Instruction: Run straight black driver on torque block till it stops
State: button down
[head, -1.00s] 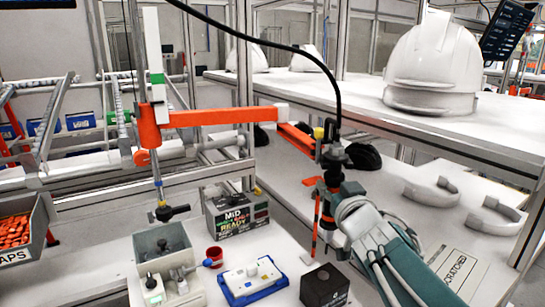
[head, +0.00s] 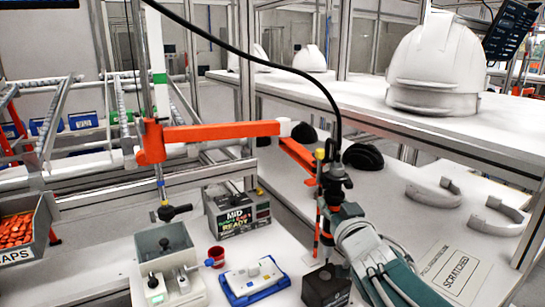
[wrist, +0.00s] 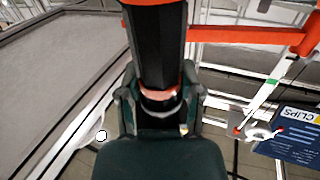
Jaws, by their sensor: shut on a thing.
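The straight black driver (head: 335,174) hangs upright from the end of an orange jointed arm (head: 222,131), with a black cable rising from its top. My gripper (head: 328,212) is shut around the driver's body. In the wrist view the black driver body (wrist: 158,50), with an orange band and a shiny ring, sits between my gripper's fingers (wrist: 160,103). The dark torque block (head: 326,290) stands on the bench under the driver. The driver's lower end is close above the block; whether they touch is not clear.
A blue-and-white tray (head: 254,280) lies left of the block. A red cup (head: 217,256), a grey fixture box (head: 163,250) and a box marked READY (head: 238,213) stand beyond. A white helmet (head: 437,62) sits on the shelf at right.

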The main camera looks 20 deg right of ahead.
aim_at(337, 190)
jog(key=shift+f, duration=1.35)
dwell(1.6)
jog(key=shift+r, duration=3.3)
